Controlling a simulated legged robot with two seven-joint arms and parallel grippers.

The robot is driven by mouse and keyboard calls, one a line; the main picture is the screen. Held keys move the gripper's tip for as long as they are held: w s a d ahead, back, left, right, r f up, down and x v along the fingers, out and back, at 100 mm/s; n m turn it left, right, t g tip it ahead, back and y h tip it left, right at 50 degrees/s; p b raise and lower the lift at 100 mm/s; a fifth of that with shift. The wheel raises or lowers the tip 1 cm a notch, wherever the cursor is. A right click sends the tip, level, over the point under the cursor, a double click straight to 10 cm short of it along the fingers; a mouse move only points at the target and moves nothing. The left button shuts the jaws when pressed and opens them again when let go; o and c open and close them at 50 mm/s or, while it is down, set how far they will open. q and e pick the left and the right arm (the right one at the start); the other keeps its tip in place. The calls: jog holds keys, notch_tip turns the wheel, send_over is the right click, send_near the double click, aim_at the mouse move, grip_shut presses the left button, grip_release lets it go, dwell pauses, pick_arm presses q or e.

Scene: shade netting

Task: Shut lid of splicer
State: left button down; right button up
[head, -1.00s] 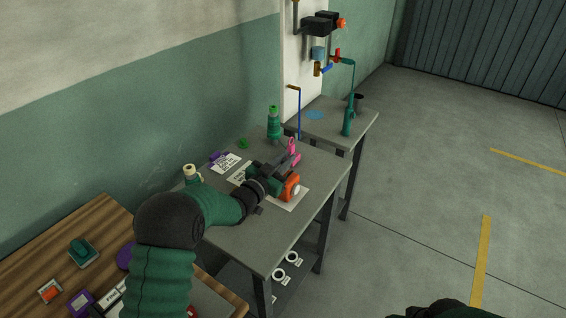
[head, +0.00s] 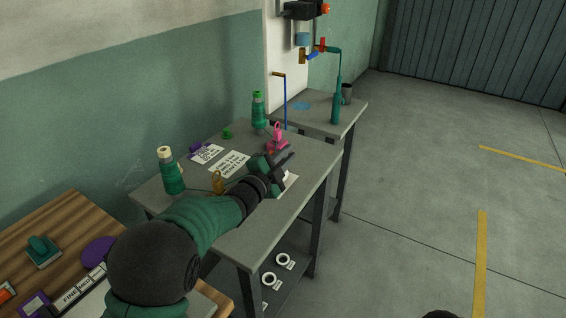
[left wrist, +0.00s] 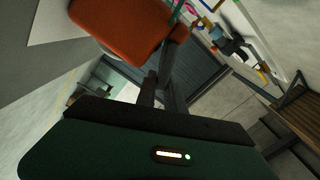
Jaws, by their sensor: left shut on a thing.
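The splicer appears as a large orange block (left wrist: 122,22) at the top of the left wrist view, close to my fingers. I cannot tell its lid from its body or how far the lid stands open. In the head view my gripper hides it above a white sheet (head: 289,182) on the grey table. My left gripper (head: 281,165) reaches over that sheet. In the left wrist view its dark fingers (left wrist: 160,88) are close together and meet the orange block's right edge. The exact grip is hard to see. My right gripper is out of view.
A wooden table (head: 45,215) is at left. Open floor lies right.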

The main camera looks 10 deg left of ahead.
pick_arm(q)
jog(key=shift+s+d+f+m+b, duration=0.1)
jog(key=shift+d+f+m+b, duration=0.1)
jog(key=shift+f+m+b, duration=0.65)
jog(key=shift+d+f+m+b, duration=0.15)
jog(key=shift+f+m+b, duration=0.2)
jog(key=shift+m+b, duration=0.95)
jog(key=c, duration=1.4)
grip_release()
jog(key=shift+c, duration=0.2)
jog(key=p+v, duration=0.1)
jog(key=v, duration=1.5)
jog(key=shift+s+a+p, duration=0.1)
jog(key=shift+s+p, duration=0.05)
jog(key=shift+p, duration=0.25)
jog(key=shift+s, duration=0.25)
